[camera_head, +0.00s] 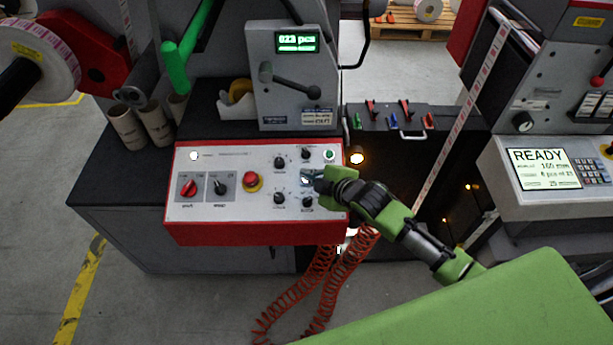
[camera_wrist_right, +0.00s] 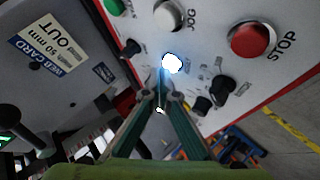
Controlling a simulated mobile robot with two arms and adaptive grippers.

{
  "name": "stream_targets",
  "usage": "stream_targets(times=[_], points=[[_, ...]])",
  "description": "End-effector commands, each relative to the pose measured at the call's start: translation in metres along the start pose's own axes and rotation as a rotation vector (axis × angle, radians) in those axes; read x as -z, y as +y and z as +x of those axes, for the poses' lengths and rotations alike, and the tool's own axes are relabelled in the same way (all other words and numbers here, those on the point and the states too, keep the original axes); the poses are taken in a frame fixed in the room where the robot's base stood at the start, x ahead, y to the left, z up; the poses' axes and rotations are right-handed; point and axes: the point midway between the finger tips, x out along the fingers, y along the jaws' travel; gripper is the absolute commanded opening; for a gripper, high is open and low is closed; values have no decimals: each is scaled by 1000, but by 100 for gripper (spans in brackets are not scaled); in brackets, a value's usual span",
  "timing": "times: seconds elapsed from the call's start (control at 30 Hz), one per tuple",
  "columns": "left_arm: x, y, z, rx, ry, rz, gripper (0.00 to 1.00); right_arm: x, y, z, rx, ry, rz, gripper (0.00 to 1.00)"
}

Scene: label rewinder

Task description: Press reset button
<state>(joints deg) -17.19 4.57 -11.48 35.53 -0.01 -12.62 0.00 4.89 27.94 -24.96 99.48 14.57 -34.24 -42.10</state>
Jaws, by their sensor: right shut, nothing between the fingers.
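The control panel (camera_head: 235,205) is a pale face with a red frame, holding several buttons and knobs. My right gripper (camera_head: 318,183) is at the panel's right part, its fingers shut and empty. In the right wrist view my gripper's fingertips (camera_wrist_right: 162,98) point at a brightly lit bluish-white button (camera_wrist_right: 172,63), close to it; I cannot tell whether they touch. Its label is washed out, and I read no reset label. Around it are a white button (camera_wrist_right: 168,15) marked JOG and a red button (camera_wrist_right: 250,40) marked STOP. My left gripper is not in view.
Black knobs (camera_wrist_right: 222,86) sit close beside the lit button. A grey housing with a lever (camera_head: 290,85) rises behind the panel. Red coiled cables (camera_head: 325,285) hang below it. A machine with a READY screen (camera_head: 543,168) stands at the right.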

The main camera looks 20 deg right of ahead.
Motion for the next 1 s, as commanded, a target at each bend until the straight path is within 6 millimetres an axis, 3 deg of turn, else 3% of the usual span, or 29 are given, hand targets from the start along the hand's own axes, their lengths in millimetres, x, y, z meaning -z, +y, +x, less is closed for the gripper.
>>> stream_targets(times=[1.0], points=[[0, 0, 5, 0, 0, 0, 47, -5, -5, 6, 1, -1, 0, 0]])
